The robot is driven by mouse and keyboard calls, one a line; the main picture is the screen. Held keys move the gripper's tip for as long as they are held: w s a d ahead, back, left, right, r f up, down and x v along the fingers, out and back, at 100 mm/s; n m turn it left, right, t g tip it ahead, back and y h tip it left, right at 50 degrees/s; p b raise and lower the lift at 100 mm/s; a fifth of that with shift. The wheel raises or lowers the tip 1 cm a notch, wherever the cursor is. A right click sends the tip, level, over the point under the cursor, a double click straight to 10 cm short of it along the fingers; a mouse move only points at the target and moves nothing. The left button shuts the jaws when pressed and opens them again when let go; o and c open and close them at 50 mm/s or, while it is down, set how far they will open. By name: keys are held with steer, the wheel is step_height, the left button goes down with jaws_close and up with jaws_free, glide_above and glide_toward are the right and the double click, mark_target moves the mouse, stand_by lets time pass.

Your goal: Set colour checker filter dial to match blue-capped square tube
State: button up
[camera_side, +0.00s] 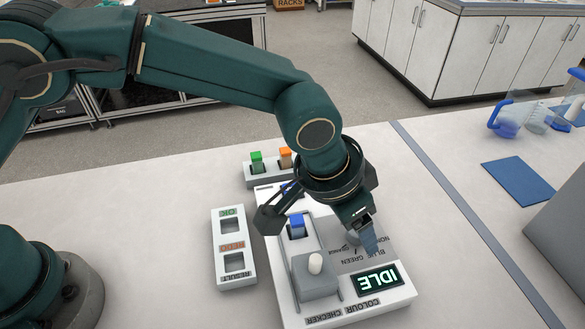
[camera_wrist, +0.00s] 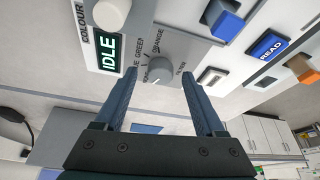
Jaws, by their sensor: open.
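The colour checker (camera_side: 340,310) is a white box with a lit display (camera_side: 378,281) reading IDLE. Its grey filter dial (camera_wrist: 174,72) shows in the wrist view, with BLUE, GREEN, ORANGE and NONE printed around it; I cannot tell its setting for certain. In the side view my gripper mostly hides the dial. The blue-capped tube (camera_side: 297,226) stands in the checker's slot; its blue cap (camera_wrist: 226,24) is at the top of the wrist view. My gripper (camera_wrist: 158,75) is open and empty, its fingertips at either side of the dial; contact cannot be told. It also shows in the side view (camera_side: 368,238).
A white rack (camera_side: 258,182) behind the checker holds green-capped (camera_side: 257,160) and orange-capped (camera_side: 286,157) tubes. A result tray (camera_side: 234,282) marked OK and REDO stands left. A blue mat (camera_side: 518,180) lies right.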

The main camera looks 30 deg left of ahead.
steer(key=shift+w+d+f, duration=0.1)
steer(key=shift+w+f, duration=0.05)
steer(key=shift+f, duration=0.25)
jaws_close()
steer(key=m+g+h, duration=0.1)
steer(key=m, duration=0.3)
steer(key=shift+w, duration=0.15)
steer(key=m, duration=0.2)
steer(key=m+g+h, duration=0.1)
steer(key=m, duration=0.1)
steer(key=shift+w+m+g, duration=0.1)
steer(key=shift+m+g, duration=0.2)
stand_by(0.5)
